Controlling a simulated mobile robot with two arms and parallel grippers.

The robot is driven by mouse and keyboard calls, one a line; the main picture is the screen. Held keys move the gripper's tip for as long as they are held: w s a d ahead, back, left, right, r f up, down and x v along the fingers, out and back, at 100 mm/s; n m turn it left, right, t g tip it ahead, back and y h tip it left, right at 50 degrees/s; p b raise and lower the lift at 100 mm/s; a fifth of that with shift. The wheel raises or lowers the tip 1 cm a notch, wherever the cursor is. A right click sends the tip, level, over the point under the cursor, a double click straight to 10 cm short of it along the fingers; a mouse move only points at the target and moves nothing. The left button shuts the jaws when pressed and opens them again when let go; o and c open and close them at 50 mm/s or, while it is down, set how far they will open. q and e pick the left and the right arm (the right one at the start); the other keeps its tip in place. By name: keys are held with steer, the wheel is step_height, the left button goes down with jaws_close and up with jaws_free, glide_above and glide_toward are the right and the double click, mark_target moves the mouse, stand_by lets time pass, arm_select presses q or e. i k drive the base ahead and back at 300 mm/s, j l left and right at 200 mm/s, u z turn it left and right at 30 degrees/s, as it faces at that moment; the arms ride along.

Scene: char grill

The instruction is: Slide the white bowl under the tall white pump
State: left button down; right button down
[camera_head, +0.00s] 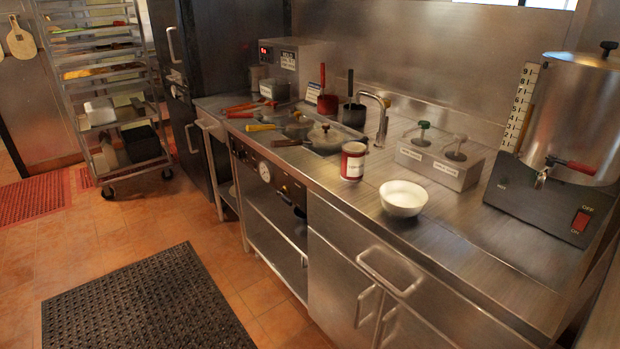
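The white bowl (403,205) stands upright on the steel counter, near its front edge. Behind it is a low steel dispenser box (430,165) with two pumps and white labels on its front. The left pump (421,134) has a dark green head; the right pump (456,149) has a paler grey-white head, and I cannot tell its exact colour. The bowl is in front of the box and apart from it, not under either pump. Neither of my grippers is in view.
A red-and-white can (353,161) stands left of the bowl. A faucet (382,118) rises behind it. A steel urn (570,130) with a red-handled tap stands at right. Pans with coloured handles (265,127) lie farther left. Bare counter (465,240) lies right of the bowl.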

mark_target(402, 199)
steer(key=i+j+u, duration=0.4)
steer(key=i, duration=0.5)
steer(key=i+u, duration=0.4)
steer(key=i, duration=0.55)
steer(key=i+z, duration=0.45)
steer(key=i+j+z, duration=0.2)
steer(key=z, duration=0.2)
steer(key=i+j+z, duration=0.3)
steer(key=z, duration=0.15)
